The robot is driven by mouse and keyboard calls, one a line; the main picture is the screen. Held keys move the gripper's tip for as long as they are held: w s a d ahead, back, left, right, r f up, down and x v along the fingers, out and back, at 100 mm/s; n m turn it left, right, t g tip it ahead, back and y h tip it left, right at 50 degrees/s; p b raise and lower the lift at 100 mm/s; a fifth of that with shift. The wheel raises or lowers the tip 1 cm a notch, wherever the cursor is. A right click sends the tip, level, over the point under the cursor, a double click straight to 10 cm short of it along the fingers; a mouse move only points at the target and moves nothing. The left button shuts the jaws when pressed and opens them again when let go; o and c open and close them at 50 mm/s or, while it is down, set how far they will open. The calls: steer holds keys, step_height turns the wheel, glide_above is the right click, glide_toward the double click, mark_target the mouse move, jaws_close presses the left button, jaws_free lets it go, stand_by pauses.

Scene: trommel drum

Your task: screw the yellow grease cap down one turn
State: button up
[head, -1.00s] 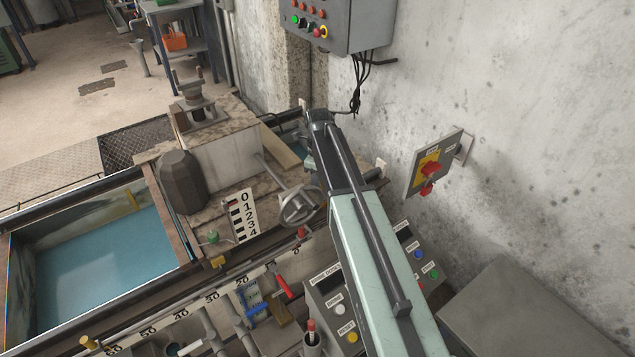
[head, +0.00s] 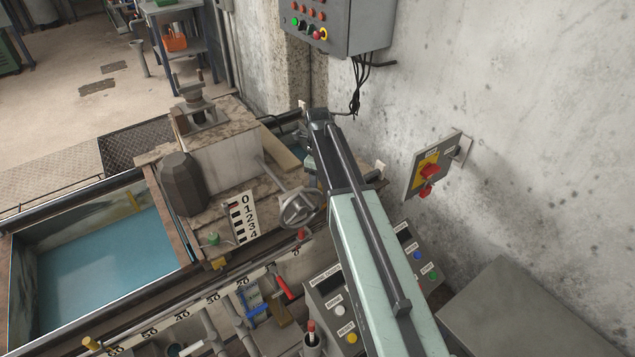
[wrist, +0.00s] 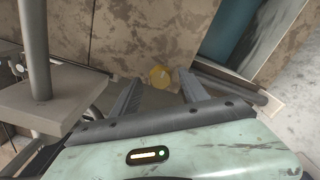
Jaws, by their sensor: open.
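The yellow grease cap (wrist: 160,76) shows in the wrist view as a small yellow disc on a stained, rusty surface. My gripper (wrist: 158,86) is open, with one dark finger to the left of the cap and one to the right. The cap lies beyond the fingertips in the picture, between their lines. I cannot tell whether either finger touches it. In the head view my arm hides the gripper's end, and I cannot make out the cap there.
A grey handwheel (head: 299,207) stands just left of my arm, near a 0-to-4 scale plate (head: 242,216). A switch box (head: 431,170) is on the wall at right. Control panels and pipes crowd the front. In the wrist view a grey post (wrist: 34,60) stands at left.

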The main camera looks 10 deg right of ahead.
step_height(320, 180, up, 7)
steer(key=p, duration=0.5)
steer(key=shift+f+p, duration=0.2)
steer(key=shift+p, duration=0.1)
